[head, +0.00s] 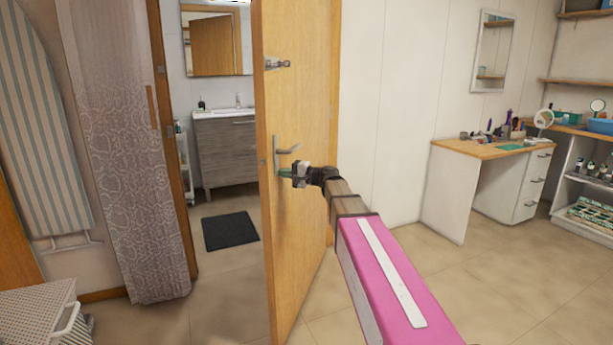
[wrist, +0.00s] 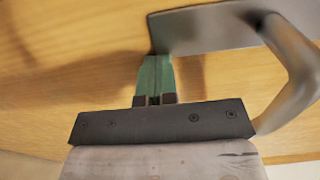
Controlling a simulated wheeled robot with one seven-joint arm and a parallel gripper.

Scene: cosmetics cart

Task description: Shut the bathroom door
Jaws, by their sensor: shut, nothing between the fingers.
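The wooden bathroom door (head: 302,100) stands open in the middle of the head view, with the bathroom showing to its left. It has a metal lever handle (head: 287,150) on a plate, and a small latch higher up. My gripper (head: 284,172) is at the door face just below the lever. In the wrist view my gripper's green fingers (wrist: 155,75) are together and empty, their tips by the lower edge of the handle plate (wrist: 200,30). The lever (wrist: 292,70) runs to the right of the fingers. I cannot tell whether the tips touch the door.
A patterned curtain (head: 130,150) hangs left of the doorway. A striped ironing board (head: 40,110) and a basket (head: 40,310) are at far left. A dark mat (head: 230,231) lies before the sink cabinet (head: 226,150). A desk (head: 490,150) stands at right, with clear tiled floor before it.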

